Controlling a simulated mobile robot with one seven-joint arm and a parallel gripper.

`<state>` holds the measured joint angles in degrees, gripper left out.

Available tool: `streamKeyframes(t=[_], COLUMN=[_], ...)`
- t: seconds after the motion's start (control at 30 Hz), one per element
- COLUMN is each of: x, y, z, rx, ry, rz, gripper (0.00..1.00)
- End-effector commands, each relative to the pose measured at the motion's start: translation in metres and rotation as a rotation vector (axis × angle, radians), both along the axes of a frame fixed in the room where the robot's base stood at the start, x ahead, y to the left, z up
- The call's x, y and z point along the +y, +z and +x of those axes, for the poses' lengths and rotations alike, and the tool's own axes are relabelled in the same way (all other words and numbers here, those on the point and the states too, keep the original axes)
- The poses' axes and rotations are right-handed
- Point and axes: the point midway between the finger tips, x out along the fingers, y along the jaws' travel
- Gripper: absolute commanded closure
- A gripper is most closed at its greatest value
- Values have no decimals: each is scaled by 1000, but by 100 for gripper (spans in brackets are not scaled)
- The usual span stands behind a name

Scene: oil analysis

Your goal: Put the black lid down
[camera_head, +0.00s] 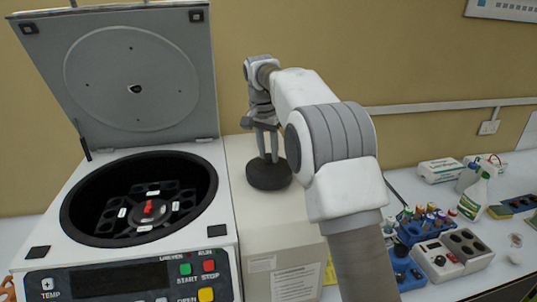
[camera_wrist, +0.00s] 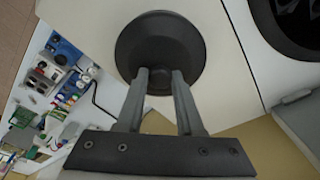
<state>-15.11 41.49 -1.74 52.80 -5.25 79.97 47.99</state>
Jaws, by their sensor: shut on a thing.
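The black lid (camera_head: 268,175) is a round dark disc. It is at the top of the beige box (camera_head: 262,222) to the right of the centrifuge; I cannot tell whether it rests on the box or hangs just above it. My gripper (camera_head: 266,157) points down with its fingers shut on the middle of the lid. In the wrist view the lid (camera_wrist: 160,45) shows as a wide dark disc, with the fingertips (camera_wrist: 160,78) closed around its central knob, which is mostly hidden.
The centrifuge (camera_head: 42,250) stands open at left, its grey cover (camera_head: 130,75) raised and its rotor (camera_head: 145,210) showing. At right are a blue rack of vials (camera_head: 425,228), a spray bottle (camera_head: 473,197) and a small white device (camera_head: 438,260). The box top around the lid is clear.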

Motion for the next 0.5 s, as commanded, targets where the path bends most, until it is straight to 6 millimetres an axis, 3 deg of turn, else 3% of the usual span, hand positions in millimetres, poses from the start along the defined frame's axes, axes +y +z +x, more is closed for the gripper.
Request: streamKeyframes(t=[0.13, 0.47, 0.5], x=[0, 0, 0], y=[-10, -13, -13], z=[0, 0, 0], rx=[0, -1, -1], ry=[-1, -1, -1], rz=[0, 1, 1], gripper=[100, 100, 61])
